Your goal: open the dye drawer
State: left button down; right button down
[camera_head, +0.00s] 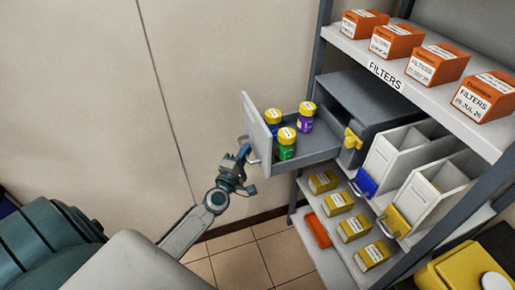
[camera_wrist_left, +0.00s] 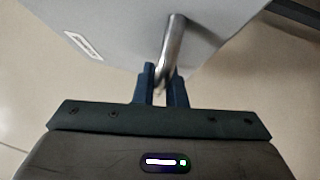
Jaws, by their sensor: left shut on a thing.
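The dye drawer (camera_head: 303,160) stands pulled out from its grey cabinet (camera_head: 365,105) on the shelf unit. My left gripper (camera_head: 246,155) is at the drawer's light grey front panel (camera_head: 257,126). In the left wrist view its dark fingers (camera_wrist_left: 160,82) are shut on the metal bar handle (camera_wrist_left: 172,48), and the panel (camera_wrist_left: 130,25) fills the top. The left fingertips are small and partly hidden in the head view. My right gripper is not in view.
Orange filter boxes (camera_head: 435,64) stand on the upper shelf. White bins with a blue handle (camera_head: 363,183) and a yellow handle (camera_head: 395,220) sit right of the drawer. Yellow boxes (camera_head: 354,228) and a red-orange item (camera_head: 317,231) lie below. Tiled floor (camera_head: 240,262) is clear below the drawer.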

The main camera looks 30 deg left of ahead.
pick_arm(q)
jog(key=shift+s+a+f, duration=0.1)
jog(key=shift+s+a, duration=0.2)
jog(key=shift+s, duration=0.05)
jog(key=c, duration=1.5)
grip_release()
jog(key=shift+s+d+f+b, duration=0.25)
jog(key=shift+s+b, duration=0.15)
jog(key=shift+s, duration=1.4)
jog(key=shift+s+d+f+b, duration=0.2)
jog(key=shift+s+b, duration=0.25)
jog(key=shift+s, duration=1.3)
jog(key=shift+s+d+f+b, duration=0.25)
jog(key=shift+s+b, duration=0.15)
jog(key=shift+s, duration=1.4)
